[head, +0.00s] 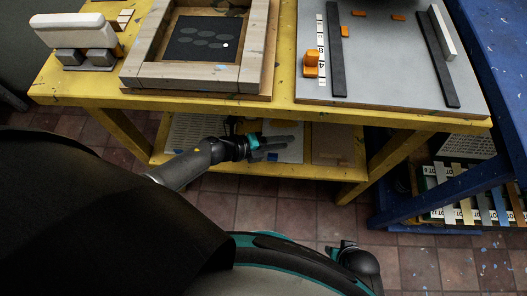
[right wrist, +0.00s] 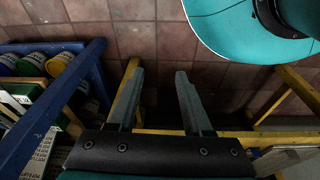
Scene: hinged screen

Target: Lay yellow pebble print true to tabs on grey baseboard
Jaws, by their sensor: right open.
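The grey baseboard (head: 385,70) lies on the right of the yellow table, with small orange tabs (head: 358,13) near its far side and orange blocks (head: 311,63) at its left. The hinged wooden frame (head: 190,79) lies left of it, around a dark panel (head: 205,50) with grey pebble shapes and a small white spot. I see no yellow pebble print. My left gripper (head: 277,146) is in front of the table, below its top edge; its jaw gap is unclear. My right gripper (right wrist: 158,82) is open and empty over the floor in the right wrist view.
Dark bars (head: 335,50) and a white strip lie on the baseboard. A white-handled tool (head: 75,32) rests on grey blocks at the left. A blue rack (head: 500,50) stands right, with labelled strips low down. Sheets lie on the yellow table's lower shelf (head: 335,148).

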